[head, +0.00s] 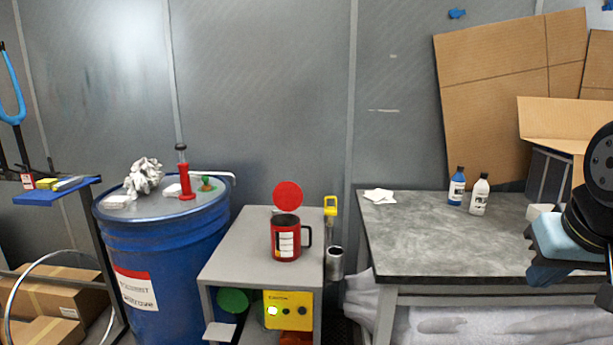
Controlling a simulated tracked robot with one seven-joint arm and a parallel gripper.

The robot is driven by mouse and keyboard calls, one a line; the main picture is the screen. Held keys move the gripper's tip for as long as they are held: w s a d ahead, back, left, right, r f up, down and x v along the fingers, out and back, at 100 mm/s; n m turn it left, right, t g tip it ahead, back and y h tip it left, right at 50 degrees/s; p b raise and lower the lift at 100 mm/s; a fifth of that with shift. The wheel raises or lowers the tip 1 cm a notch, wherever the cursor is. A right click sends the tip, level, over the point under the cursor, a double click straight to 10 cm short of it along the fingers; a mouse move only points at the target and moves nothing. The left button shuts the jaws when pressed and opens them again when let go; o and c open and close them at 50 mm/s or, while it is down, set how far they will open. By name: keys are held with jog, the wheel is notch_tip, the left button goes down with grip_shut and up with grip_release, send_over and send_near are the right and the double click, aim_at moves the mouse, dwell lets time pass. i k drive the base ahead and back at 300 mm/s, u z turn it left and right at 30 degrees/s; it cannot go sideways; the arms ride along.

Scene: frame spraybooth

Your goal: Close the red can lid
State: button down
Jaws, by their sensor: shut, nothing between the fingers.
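The red can (286,240) stands upright on a small grey stand in the middle of the head view. It has a white label and a dark handle on its right. Its round red lid (288,195) is open, standing up behind the rim with its flat face towards me. The can's dark mouth shows below the lid. Part of my arm is at the right edge, far from the can. My gripper's fingers do not show.
A blue drum (160,250) with a red tool (185,178) and a crumpled white cloth stands left of the grey stand (235,258). A yellow-topped item (330,207) hangs at the stand's right edge. A grey table (420,235) with two bottles is at right.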

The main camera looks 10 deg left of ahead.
aim_at(287, 195)
jog(key=i, duration=1.4)
jog(key=u, duration=0.05)
